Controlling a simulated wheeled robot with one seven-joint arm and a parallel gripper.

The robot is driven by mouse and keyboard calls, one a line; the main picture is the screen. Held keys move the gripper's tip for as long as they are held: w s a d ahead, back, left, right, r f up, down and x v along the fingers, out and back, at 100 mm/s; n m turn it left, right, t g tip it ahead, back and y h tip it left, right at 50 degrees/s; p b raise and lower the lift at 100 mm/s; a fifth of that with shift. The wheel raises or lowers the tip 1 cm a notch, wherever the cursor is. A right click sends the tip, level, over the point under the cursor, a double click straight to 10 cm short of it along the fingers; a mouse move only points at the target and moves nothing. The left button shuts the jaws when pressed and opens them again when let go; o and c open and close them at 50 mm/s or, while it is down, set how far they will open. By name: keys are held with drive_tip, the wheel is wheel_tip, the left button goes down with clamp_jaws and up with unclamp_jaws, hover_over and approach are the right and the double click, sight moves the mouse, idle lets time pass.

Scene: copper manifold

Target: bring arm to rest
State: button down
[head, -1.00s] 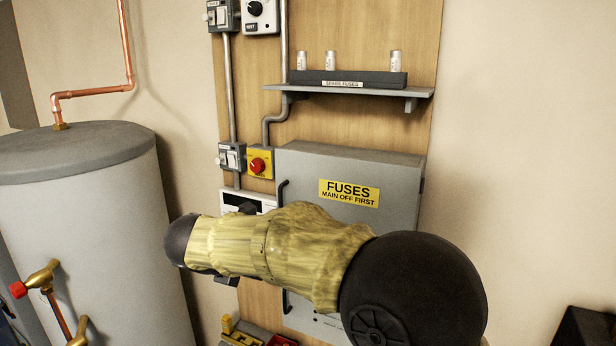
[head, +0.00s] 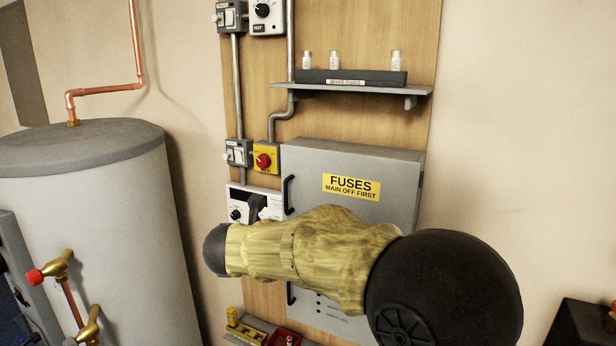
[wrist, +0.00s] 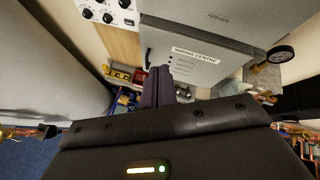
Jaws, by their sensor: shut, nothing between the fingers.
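My arm, in a yellowish sleeve with black joints, crosses the lower middle of the head view in front of the fuse box. My gripper (wrist: 165,87) shows in the wrist view as two dark fingers side by side, shut and empty. It points toward the grey cabinet (wrist: 195,48) labelled "WIRING CENTRE" and the clutter below it. The gripper does not touch anything that I can see. In the head view I cannot make out the fingers; the arm hides part of the wall behind it.
The grey fuse box (head: 400,170) hangs on a wooden board, with a shelf (head: 350,88) of spare fuses above. A grey tank (head: 90,220) and brass valves (head: 60,268) stand at left. A tray of coloured parts (head: 250,330) sits below. The wall at right is bare.

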drive_tip(key=s+d+f+n+y+b, duration=0.15)
drive_tip(key=d+f+n+y, duration=0.5)
drive_tip(key=n, duration=1.35)
drive_tip(key=s+d+f+n+g+h, duration=0.2)
drive_tip(key=s+d+f+n+g, duration=0.2)
drive_tip(key=s+d+f+n, duration=0.3)
drive_tip(key=s+d+f+n+g+h, duration=0.1)
drive_tip(key=s+d+f+n+g, duration=0.3)
drive_tip(key=s+d+f+n, duration=0.4)
drive_tip(key=s+d, duration=0.1)
drive_tip(key=s, duration=0.5)
drive_tip(key=shift+f+h+b, duration=0.25)
drive_tip(key=shift+h+b, duration=0.05)
drive_tip(key=shift+h, duration=0.05)
drive_tip(key=shift+w, duration=0.3)
drive_tip(key=shift+s+a, duration=0.1)
drive_tip(key=shift+s, duration=0.05)
